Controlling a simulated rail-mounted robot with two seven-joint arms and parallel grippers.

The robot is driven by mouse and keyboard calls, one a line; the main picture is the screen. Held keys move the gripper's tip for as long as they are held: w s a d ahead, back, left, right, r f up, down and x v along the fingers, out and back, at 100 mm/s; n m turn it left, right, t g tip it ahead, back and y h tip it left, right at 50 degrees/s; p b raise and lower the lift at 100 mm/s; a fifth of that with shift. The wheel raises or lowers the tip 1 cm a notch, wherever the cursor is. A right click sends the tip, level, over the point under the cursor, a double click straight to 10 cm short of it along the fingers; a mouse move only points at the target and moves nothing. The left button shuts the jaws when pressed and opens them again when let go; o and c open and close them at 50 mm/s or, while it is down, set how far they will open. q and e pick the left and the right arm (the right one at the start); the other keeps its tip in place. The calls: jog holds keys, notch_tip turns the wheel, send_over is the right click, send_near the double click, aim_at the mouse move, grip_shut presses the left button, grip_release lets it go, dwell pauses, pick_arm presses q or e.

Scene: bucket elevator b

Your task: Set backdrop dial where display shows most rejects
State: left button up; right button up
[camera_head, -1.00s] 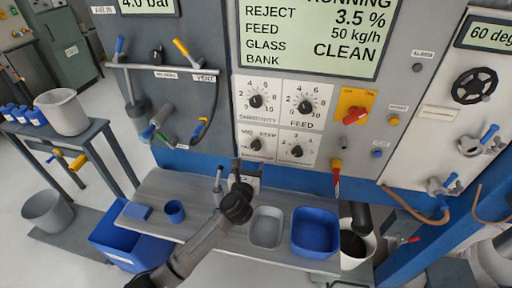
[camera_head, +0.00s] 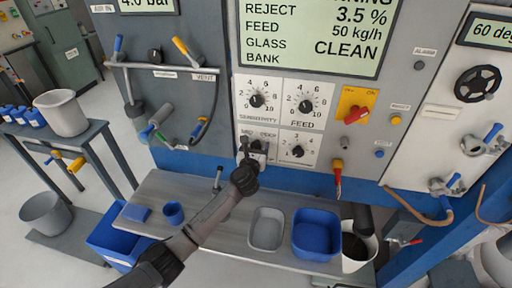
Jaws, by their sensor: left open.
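The display (camera_head: 312,40) shows reject 3.5 %, feed 50 kg/h, glass bank clean. Below it are the sensitivity dial (camera_head: 257,100), the feed dial (camera_head: 306,105), a lower right dial (camera_head: 298,152) and a lower left dial (camera_head: 257,146). The lower left dial's caption is hidden and its position marks are too small to read, so I cannot confirm which dial is the backdrop one. My left gripper (camera_head: 249,147) is open, in front of the lower left dial and partly covering it. I cannot tell whether its fingers touch the knob. My right gripper is not in view.
A yellow and red switch (camera_head: 354,106) is right of the dials. A shelf (camera_head: 190,208) below carries a grey tray (camera_head: 266,229), a blue tray (camera_head: 316,234) and a blue cup (camera_head: 174,213). A small lever (camera_head: 217,178) stands near my left arm.

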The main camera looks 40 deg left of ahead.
pick_arm(q)
jog(key=c, duration=0.9)
jog(key=shift+r+m+p, duration=0.15)
jog(key=shift+m+p, duration=0.15)
jog(key=shift+p, duration=0.35)
jog(key=m+p, duration=0.5)
jog(key=p, duration=0.2)
jog(key=shift+m, duration=0.4)
jog(key=m+p, duration=0.2)
jog(key=shift+m, duration=0.4)
jog(key=m+p, duration=0.2)
jog(key=shift+m, duration=0.3)
jog(key=m+p, duration=0.1)
jog(key=m, duration=0.2)
jog(key=shift+m+p, duration=0.35)
jog(key=shift+m, duration=0.05)
jog(key=shift+m+p, duration=0.3)
jog(key=shift+m, duration=0.9)
